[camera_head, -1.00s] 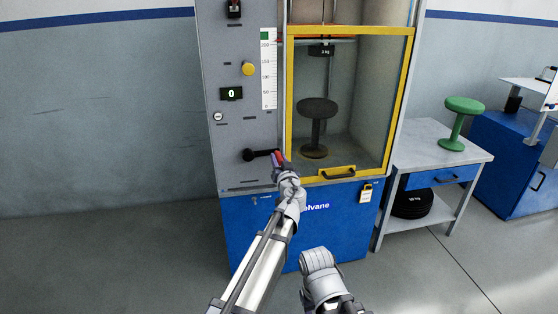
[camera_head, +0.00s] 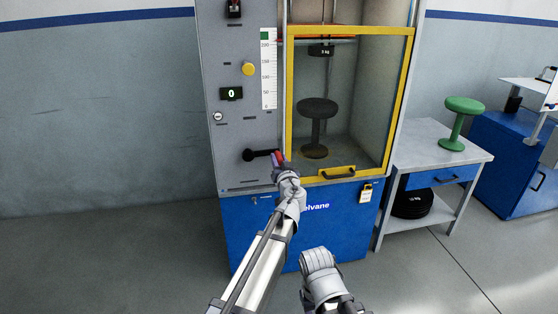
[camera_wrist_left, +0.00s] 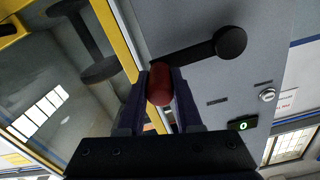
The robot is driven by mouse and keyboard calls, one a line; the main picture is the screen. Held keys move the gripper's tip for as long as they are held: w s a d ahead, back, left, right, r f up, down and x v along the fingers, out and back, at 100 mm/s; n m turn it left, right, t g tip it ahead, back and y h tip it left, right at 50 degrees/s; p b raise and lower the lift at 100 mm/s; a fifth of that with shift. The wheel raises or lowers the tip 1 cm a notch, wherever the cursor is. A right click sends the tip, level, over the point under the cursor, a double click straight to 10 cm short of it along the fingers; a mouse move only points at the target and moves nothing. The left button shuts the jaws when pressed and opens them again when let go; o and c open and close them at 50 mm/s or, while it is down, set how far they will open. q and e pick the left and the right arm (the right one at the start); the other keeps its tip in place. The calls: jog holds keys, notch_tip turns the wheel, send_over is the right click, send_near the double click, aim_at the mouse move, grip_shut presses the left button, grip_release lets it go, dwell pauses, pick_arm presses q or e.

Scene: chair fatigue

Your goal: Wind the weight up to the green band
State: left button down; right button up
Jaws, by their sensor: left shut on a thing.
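The black crank (camera_head: 258,154) is on the machine's grey panel, with its arm pointing right. My left gripper (camera_head: 280,162) is at the crank's outer end. In the left wrist view my left gripper (camera_wrist_left: 160,95) is shut on the red crank handle (camera_wrist_left: 160,85). The black weight (camera_head: 321,50) hangs high inside the yellow-framed cabinet, above a dark stool (camera_head: 318,118). The green band (camera_head: 264,36) is at the top of the white scale (camera_head: 269,75). My right forearm shows at the bottom, but its fingertips cannot be made out.
A yellow knob (camera_head: 248,69) and a display reading 0 (camera_head: 231,94) are on the panel. The yellow-framed door (camera_head: 345,173) appears closed, with a padlock (camera_head: 366,193) below it. A side table (camera_head: 437,147) with a green stool (camera_head: 460,122) stands right. The floor at left is clear.

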pick_arm(q)
jog(key=shift+f+m+b, duration=0.7)
jog(key=shift+f+b, duration=0.15)
jog(key=shift+f, duration=0.1)
jog(key=shift+s+a+f+m+b, duration=0.15)
jog(key=shift+f+m+b, duration=0.35)
jog(key=shift+m, duration=0.4)
jog(key=c, duration=0.6)
grip_release()
jog(key=shift+v, duration=3.85)
